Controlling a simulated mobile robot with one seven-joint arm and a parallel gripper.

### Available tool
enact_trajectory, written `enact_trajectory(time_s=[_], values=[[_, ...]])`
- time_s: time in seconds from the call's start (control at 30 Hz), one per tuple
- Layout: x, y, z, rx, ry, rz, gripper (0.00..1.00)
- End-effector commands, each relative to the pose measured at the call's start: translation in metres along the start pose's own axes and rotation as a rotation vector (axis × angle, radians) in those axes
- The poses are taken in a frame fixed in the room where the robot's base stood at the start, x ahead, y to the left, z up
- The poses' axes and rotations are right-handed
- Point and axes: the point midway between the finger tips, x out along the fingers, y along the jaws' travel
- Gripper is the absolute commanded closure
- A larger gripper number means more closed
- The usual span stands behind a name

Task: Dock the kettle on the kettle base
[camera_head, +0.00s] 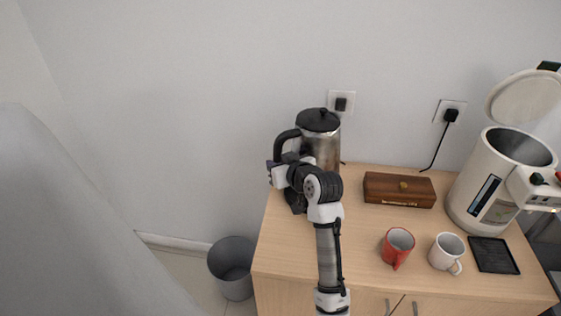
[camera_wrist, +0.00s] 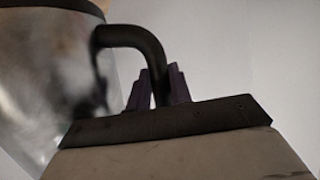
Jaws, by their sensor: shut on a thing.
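The kettle (camera_head: 323,152) is a steel jug with a black lid and black handle, upright at the back left of the wooden counter. It also shows in the wrist view (camera_wrist: 45,75), filling the left side. My gripper (camera_wrist: 158,88) is shut on the kettle's black handle (camera_wrist: 135,38), with the dark fingers on either side of its lower part. In the head view my arm covers the kettle's lower part. I cannot make out the kettle base, nor whether the kettle rests on anything.
A wooden box (camera_head: 399,190) lies right of the kettle. A red mug (camera_head: 397,245), a white mug (camera_head: 447,251) and a black tray (camera_head: 493,256) are near the front. A big white open-lidded water boiler (camera_head: 487,180) stands right. A dark bin (camera_head: 232,268) is on the floor, left.

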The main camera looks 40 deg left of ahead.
Motion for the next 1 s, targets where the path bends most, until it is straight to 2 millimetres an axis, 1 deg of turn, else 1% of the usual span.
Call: enact_trajectory(time_s=[0.17,0.5,0.6,1.0], values=[[0.004,0.001,0.011,-0.005,0.006,0.002,1.0],[0.016,0.002,0.04,-0.005,0.006,0.002,1.0],[0.018,0.002,0.045,-0.005,0.006,0.002,1.0],[0.019,0.002,0.047,-0.005,0.007,0.002,1.0]])
